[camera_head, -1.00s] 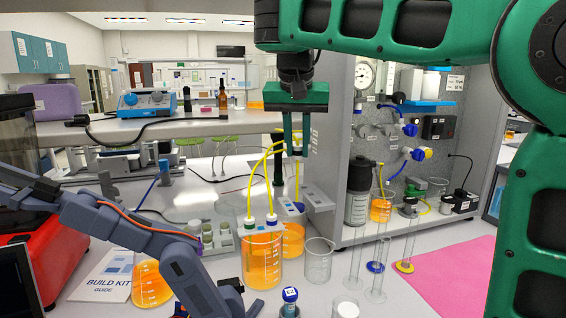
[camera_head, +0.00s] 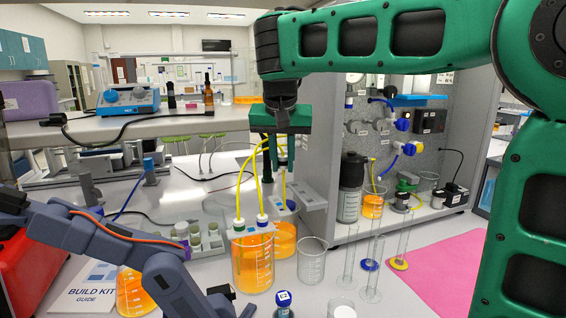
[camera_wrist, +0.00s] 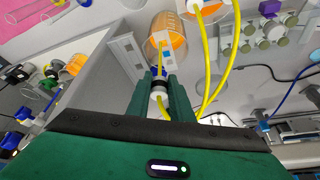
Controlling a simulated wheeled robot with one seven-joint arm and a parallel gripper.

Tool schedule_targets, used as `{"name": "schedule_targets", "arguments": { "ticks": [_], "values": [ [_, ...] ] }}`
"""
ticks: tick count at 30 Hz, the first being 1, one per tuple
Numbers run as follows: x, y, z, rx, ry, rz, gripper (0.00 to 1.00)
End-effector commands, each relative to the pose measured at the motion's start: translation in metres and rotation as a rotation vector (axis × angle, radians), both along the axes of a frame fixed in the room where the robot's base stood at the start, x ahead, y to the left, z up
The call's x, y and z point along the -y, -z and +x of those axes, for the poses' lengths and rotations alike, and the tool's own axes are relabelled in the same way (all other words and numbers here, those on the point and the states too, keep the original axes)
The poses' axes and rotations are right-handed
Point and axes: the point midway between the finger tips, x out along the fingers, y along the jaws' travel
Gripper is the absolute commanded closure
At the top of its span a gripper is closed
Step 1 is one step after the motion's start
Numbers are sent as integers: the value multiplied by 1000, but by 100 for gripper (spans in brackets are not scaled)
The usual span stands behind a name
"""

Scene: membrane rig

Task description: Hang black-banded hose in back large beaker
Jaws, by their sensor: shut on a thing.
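My gripper (camera_head: 281,168) is shut on the end fitting of a yellow hose. In the wrist view, the fitting (camera_wrist: 158,92), white with a black band, sits between the fingertips (camera_wrist: 162,88). The back large beaker (camera_head: 284,240) holds orange liquid; the held end is above it, and its lower tip is hard to make out. In the wrist view this beaker (camera_wrist: 163,28) lies just beyond the fingertips. The front large beaker (camera_head: 253,262) also holds orange liquid, with a green-banded fitting (camera_head: 238,225) and a blue-banded fitting (camera_head: 262,220) at its rim on yellow hoses.
An empty beaker (camera_head: 311,262) stands right of the large beakers. Slim cylinders (camera_head: 372,270) stand farther right, before the grey rig panel (camera_head: 330,170). A vial rack (camera_head: 205,240) is at left. A grey arm (camera_head: 110,240) crosses the front left.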

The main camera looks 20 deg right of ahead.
Motion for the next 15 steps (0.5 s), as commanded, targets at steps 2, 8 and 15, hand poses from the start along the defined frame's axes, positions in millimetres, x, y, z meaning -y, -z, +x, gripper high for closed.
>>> {"name": "schedule_targets", "arguments": {
  "ticks": [2, 8, 15],
  "values": [
    [-2, 11, -1, -22, -3, -4, 100],
    [-2, 16, 1, -17, -4, -4, 100],
    [-1, 25, 1, -16, -2, -3, 100]
  ]
}}
